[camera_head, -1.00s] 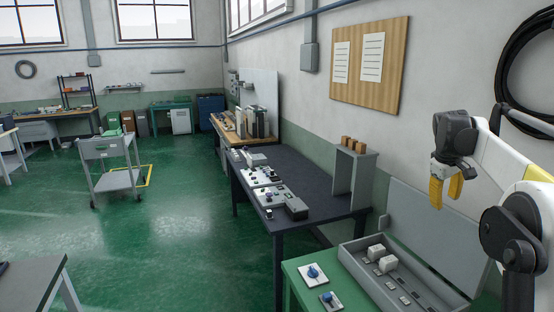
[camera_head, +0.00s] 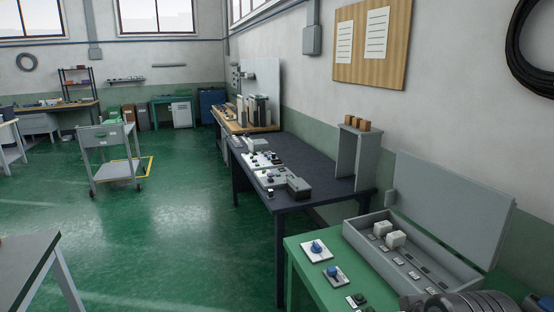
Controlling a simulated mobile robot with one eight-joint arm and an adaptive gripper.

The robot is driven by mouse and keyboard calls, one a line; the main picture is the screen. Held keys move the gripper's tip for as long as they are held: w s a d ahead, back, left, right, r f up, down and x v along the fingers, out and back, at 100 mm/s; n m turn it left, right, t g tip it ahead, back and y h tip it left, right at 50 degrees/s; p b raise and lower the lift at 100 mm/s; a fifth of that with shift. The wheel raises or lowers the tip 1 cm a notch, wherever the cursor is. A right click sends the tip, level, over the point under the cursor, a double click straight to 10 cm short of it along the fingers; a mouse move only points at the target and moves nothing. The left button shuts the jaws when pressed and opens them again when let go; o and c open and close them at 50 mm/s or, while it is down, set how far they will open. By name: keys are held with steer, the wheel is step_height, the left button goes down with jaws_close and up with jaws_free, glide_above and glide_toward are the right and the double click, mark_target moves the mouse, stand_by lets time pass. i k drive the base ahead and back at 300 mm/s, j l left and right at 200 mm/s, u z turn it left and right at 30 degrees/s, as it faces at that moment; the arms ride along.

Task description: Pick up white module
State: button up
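Two white modules stand in the open grey box at the lower right. The nearer white module (camera_head: 395,239) and the farther white module (camera_head: 382,228) sit close together at the box's back left part. The grey box (camera_head: 362,247) rests on a green table, and its lid (camera_head: 450,205) stands open behind it. Nothing touches the modules that I can see. My gripper is not in view. A dark rounded part at the bottom right edge looks like my arm, and it covers the near end of the box.
A grey table corner shows at lower left. The green floor between is clear.

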mark_target(396, 238)
steer(key=i+j+z, duration=0.2)
steer(key=z, duration=0.2)
steer(key=i+j+z, duration=0.1)
steer(key=j+z, duration=0.35)
